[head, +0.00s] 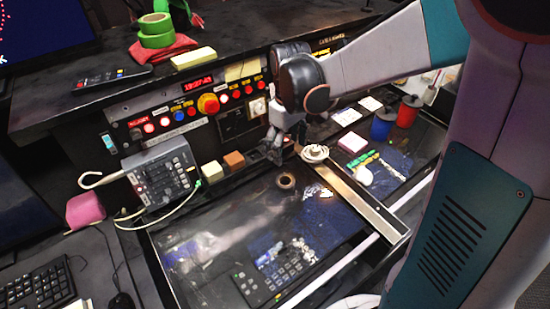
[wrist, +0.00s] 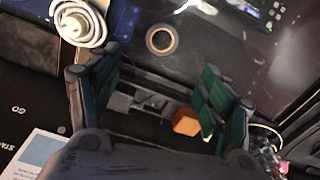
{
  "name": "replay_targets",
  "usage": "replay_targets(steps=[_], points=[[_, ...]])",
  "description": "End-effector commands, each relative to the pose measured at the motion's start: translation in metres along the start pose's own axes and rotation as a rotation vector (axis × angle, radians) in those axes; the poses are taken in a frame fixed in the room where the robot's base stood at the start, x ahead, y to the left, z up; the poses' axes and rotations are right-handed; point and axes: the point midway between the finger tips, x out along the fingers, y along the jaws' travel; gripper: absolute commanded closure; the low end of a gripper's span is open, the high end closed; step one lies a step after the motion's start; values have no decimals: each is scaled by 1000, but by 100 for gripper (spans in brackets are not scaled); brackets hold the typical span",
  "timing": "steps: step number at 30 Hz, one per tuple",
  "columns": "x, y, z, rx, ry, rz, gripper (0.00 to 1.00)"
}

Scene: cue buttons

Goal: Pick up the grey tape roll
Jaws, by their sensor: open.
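The grey tape roll (head: 286,181) lies flat on the dark glossy desk top, just left of the metal strip. In the wrist view the roll (wrist: 151,40) shows as a dark ring with a tan inner edge, beyond my fingertips and apart from them. My gripper (head: 279,148) hangs near the back edge of the desk top, above and slightly left of the roll in the head view. In the wrist view my gripper (wrist: 160,85) has its two green-padded fingers spread wide, with nothing held between them.
A white coiled item (head: 315,153) sits on the metal strip (head: 355,198), close right of the roll. An orange-brown block (head: 234,161) and a pale block (head: 212,171) stand by the button panel (head: 190,108). Glossy surface left of the roll is clear.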

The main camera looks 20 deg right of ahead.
Motion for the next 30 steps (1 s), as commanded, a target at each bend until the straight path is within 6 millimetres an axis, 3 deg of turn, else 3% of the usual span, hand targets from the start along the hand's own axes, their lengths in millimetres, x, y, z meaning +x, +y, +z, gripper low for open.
replay_targets(steps=[12,23,30], points=[[72,0,0,-1,-1,-1,28],[95,-1,1,0,-1,-1,28],[130,-3,2,0,-1,0,28]])
